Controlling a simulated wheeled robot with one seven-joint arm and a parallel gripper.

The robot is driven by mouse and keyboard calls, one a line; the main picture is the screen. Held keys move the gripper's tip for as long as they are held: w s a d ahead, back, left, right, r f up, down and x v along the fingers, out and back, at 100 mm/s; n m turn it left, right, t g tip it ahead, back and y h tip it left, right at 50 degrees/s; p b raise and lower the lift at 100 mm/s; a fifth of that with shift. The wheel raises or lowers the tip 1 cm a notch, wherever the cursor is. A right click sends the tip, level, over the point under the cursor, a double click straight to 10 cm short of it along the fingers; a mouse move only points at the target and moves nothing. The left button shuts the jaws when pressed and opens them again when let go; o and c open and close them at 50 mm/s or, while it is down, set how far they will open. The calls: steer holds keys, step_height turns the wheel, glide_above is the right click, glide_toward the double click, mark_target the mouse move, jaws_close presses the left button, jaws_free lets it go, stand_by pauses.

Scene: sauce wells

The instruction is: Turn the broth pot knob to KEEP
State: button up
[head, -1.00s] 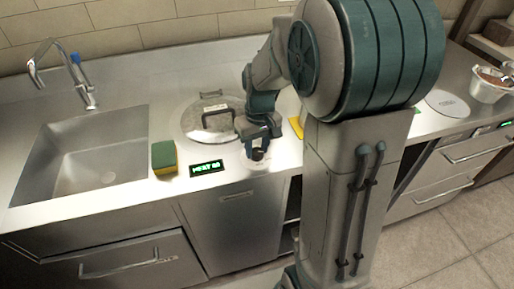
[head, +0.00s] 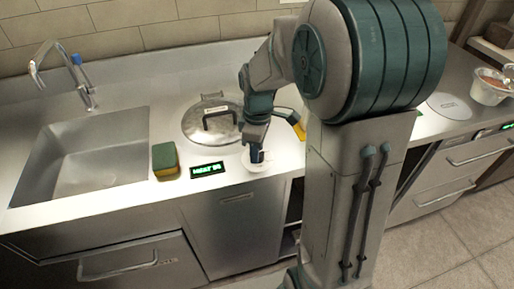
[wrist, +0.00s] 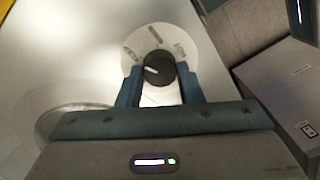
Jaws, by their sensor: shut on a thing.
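In the wrist view the pointer slants toward the left side of the dial. My gripper (wrist: 158,72) has one finger on each side of the knob and is shut on it. In the head view my gripper (head: 257,155) points down at the dial plate (head: 264,169) and mostly hides the knob. The pot lid (head: 207,120) lies behind it. A green-lit display (head: 207,170) seems to read HEAT.
A yellow-green sponge (head: 165,159) lies left of the display. The sink (head: 90,160) and faucet (head: 62,62) are further left. A yellow object (head: 299,128) lies right of the lid, partly hidden by my arm. A bowl (head: 489,88) stands far right.

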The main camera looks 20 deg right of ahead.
steer(key=shift+n, duration=0.5)
steer(key=o, duration=1)
steer(key=shift+c, duration=0.2)
step_height(320, 180, up, 14)
steer(key=shift+w+p, duration=0.3)
steer(key=shift+w, duration=0.05)
steer(key=shift+s+d+f, duration=0.1)
steer(key=s+f+m+t, duration=0.1)
steer(key=s+f+m, duration=0.2)
steer(key=s+m, duration=0.3)
steer(key=s+f+m+t, duration=0.2)
steer(key=s+m, duration=0.5)
steer(key=s, duration=0.2)
steer(key=shift+f, duration=0.4)
